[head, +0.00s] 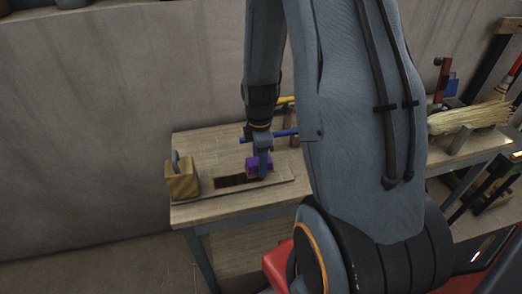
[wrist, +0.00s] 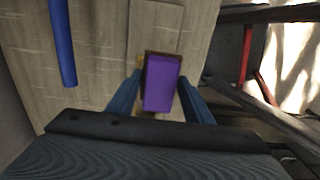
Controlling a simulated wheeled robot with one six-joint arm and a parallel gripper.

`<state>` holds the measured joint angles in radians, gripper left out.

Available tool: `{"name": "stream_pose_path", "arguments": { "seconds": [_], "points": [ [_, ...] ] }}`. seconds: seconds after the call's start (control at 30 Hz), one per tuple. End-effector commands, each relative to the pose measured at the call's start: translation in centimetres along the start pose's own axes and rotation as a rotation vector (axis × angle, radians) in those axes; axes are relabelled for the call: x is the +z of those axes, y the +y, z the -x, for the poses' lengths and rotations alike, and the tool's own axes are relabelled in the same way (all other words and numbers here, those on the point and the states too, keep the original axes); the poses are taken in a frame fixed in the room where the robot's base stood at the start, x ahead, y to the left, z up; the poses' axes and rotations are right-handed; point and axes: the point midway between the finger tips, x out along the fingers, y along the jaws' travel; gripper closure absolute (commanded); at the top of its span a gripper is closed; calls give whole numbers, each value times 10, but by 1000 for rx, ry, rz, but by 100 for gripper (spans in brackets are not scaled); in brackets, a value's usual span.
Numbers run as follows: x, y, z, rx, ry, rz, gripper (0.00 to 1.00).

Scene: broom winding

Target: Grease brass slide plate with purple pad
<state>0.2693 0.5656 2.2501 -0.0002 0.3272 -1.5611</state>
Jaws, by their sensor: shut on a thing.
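A purple pad (head: 259,162) is between the fingers of my gripper (head: 263,168), over the wooden bench. In the wrist view the purple pad (wrist: 161,84) fills the gap between the two blue-grey fingers of my gripper (wrist: 160,80), which are shut on it. A dark brown strip (head: 232,181) lies along the bench top just left of and below the pad; it may be the slide plate, but no clear brass colour shows. A small brownish-yellow patch shows beside the pad in the wrist view. I cannot tell whether the pad touches the plate.
A wooden block with a grey handle (head: 181,181) stands at the bench's left end. A blue rod (head: 284,133) lies behind my gripper and shows in the wrist view (wrist: 62,42). A straw broom head (head: 470,117) lies at the right. My arm hides the bench's middle.

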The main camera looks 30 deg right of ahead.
Motion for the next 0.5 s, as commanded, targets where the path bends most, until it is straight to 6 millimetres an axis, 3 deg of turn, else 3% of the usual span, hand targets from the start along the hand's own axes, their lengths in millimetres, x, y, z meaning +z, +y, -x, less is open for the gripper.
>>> {"name": "stream_pose_path", "arguments": {
  "seconds": [0.23,0.5],
  "points": [
    [-2,0,25,3,0,4,72],
    [-3,0,32,1,0,6,72]
  ]
}}
